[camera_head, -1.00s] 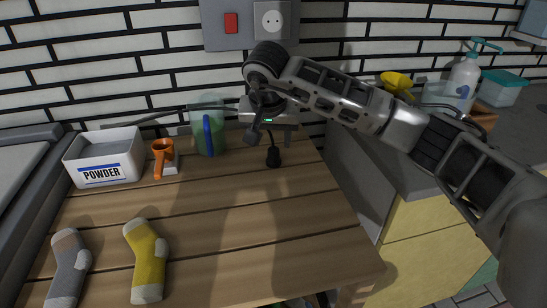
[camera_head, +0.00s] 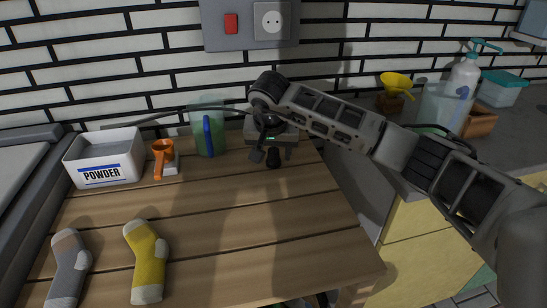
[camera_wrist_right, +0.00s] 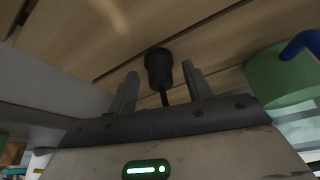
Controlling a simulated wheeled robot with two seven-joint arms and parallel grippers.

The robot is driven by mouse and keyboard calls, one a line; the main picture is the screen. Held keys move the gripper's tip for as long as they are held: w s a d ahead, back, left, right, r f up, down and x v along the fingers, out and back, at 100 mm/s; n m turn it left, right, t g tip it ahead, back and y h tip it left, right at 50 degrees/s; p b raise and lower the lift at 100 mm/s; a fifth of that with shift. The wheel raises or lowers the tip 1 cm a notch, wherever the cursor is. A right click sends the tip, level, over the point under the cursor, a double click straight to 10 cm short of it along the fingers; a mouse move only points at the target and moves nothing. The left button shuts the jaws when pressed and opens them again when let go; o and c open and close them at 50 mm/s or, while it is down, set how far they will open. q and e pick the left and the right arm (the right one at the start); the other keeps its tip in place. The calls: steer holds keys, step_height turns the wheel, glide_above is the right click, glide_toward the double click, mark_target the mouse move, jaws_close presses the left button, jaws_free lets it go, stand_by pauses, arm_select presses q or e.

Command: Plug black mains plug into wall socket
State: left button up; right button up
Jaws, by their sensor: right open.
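The black mains plug (camera_head: 273,160) is at the far right part of the wooden table. In the right wrist view the plug (camera_wrist_right: 158,66) shows between my two finger tips, with a gap on each side, and its cord runs back toward the gripper body. My right gripper (camera_head: 272,154) is open and points down over the plug. In the wrist view the right gripper (camera_wrist_right: 160,74) holds nothing. The wall socket (camera_head: 272,22) is a round white outlet on a grey panel above the table, and nothing is in it. My left gripper is not in view.
A red switch (camera_head: 231,23) is beside the socket. A green jug with a blue handle (camera_head: 207,135), an orange scoop (camera_head: 163,157) and a powder box (camera_head: 104,160) stand to the left. Two socks lie in front, including a yellow one (camera_head: 147,262). The table's middle is clear.

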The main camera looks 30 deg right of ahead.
mark_target(273, 151)
steer(key=c, duration=1)
steer(key=shift+c, duration=0.2)
steer(key=shift+r, duration=0.2)
steer(key=shift+r, duration=0.2)
step_height(273, 151, up, 3)
steer(key=shift+f, duration=0.15)
steer(key=s+a+r, duration=0.9)
steer(key=s, duration=0.1)
steer(key=shift+a+r, duration=0.3)
steer(key=shift+a, duration=0.05)
